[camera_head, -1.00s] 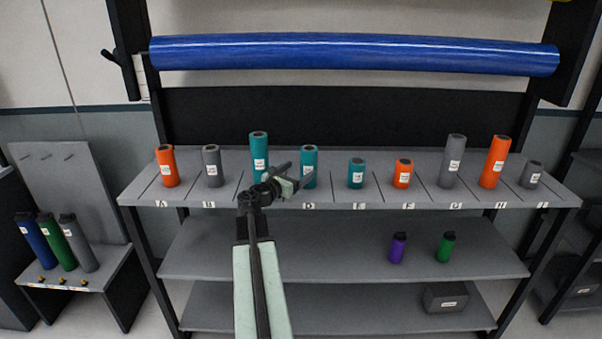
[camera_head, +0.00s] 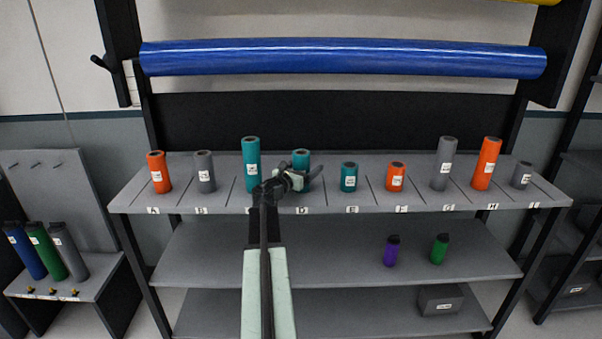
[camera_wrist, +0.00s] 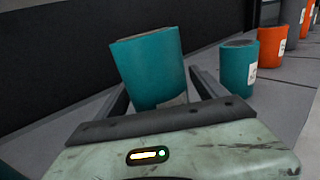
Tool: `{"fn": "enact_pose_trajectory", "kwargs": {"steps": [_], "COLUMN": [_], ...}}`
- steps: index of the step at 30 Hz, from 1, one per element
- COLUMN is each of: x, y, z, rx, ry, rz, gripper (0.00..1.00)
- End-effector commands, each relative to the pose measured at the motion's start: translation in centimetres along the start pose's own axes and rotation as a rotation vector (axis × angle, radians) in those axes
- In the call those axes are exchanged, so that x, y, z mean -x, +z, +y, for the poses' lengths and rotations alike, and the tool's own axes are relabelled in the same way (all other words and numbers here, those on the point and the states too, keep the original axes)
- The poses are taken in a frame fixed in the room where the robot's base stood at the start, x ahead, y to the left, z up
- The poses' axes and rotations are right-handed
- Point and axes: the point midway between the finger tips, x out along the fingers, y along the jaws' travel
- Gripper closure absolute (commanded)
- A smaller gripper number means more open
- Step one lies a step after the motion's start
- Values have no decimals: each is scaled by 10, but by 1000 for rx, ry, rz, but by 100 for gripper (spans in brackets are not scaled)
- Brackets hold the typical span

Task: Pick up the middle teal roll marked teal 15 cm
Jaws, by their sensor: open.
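The middle teal roll (camera_head: 301,158) stands upright at slot D on the top shelf, its lower front partly covered by my gripper (camera_head: 292,174). In the wrist view this roll (camera_wrist: 150,65) appears tilted by the camera angle, between the two open fingers of my gripper (camera_wrist: 158,84). I cannot tell whether either finger touches it. Its label is mostly hidden. A taller teal roll (camera_head: 251,160) stands to the left, and a shorter one (camera_head: 348,176) at slot E to the right. The shorter one also shows in the wrist view (camera_wrist: 238,68).
The top shelf (camera_head: 325,200) also holds orange rolls (camera_head: 159,172) and grey rolls (camera_head: 205,173). A long blue roll (camera_head: 340,58) hangs above. Purple and green bottles (camera_head: 391,252) stand on the shelf below. Small gaps separate neighbouring rolls.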

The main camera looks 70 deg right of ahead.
Motion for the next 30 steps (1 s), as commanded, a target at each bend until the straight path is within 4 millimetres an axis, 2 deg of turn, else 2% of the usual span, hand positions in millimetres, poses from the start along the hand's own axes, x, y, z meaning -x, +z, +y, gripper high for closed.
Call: {"fn": "enact_pose_trajectory", "kwargs": {"steps": [2, 10, 11, 20, 29, 30], "x": [1, 1, 1, 2, 6, 14], "y": [0, 0, 0, 5, 44, 41], "z": [0, 0, 0, 1, 7, 4], "rx": [0, 0, 0, 0, 0, 0], "ry": [0, 0, 0, 1, 10, 11], "rz": [0, 0, 0, 0, 0, 0], "gripper": [21, 97, 99, 99, 99, 99]}}
